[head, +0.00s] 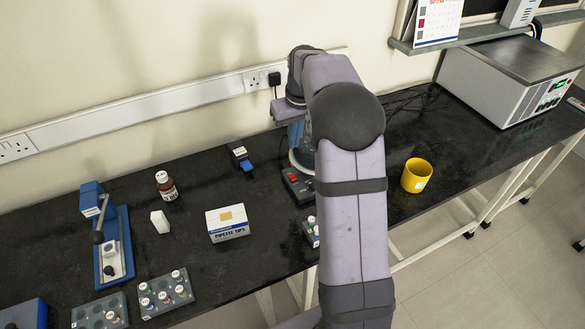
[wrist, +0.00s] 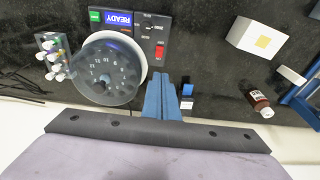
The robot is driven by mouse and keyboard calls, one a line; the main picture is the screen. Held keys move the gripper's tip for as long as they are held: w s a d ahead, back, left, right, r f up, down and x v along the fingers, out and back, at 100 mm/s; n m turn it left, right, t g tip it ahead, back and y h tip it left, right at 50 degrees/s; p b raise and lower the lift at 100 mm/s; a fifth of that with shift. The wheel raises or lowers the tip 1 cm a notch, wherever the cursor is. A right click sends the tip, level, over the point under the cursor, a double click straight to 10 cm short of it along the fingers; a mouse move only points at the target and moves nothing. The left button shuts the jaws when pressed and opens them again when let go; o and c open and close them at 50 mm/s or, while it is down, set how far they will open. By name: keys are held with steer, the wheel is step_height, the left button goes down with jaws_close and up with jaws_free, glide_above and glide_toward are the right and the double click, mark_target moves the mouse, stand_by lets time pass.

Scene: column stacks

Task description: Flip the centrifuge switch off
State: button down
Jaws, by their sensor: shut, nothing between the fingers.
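The centrifuge (wrist: 107,70) has a round clear lid with numbers and shows whole in the wrist view. Its dark control panel (wrist: 153,22) adjoins it and carries a blue READY display (wrist: 119,19) and a red switch (wrist: 159,51). In the head view my arm hides most of the centrifuge; part of the dark panel (head: 298,186) with red on it shows left of the arm. My gripper (wrist: 164,78) has blue fingers, shut and empty, with the tips just below the red switch in the wrist picture. I cannot tell whether they touch it. The switch's position is too small to read.
A small blue-and-black device (wrist: 187,95) lies right of my fingers. A pipette-tip box (head: 228,223), a brown bottle (head: 166,186), a yellow cup (head: 416,175) and a vial rack (wrist: 60,55) stand around. The bench between the box and panel is clear.

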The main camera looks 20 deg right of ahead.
stand_by(0.4)
steer(key=p, duration=0.4)
glide_above(292, 177)
step_height(292, 177, down, 12)
steer(key=shift+s+r, duration=0.1)
steer(key=shift+s+f, duration=0.15)
steer(key=shift+f, duration=0.75)
steer(key=shift+f, duration=0.2)
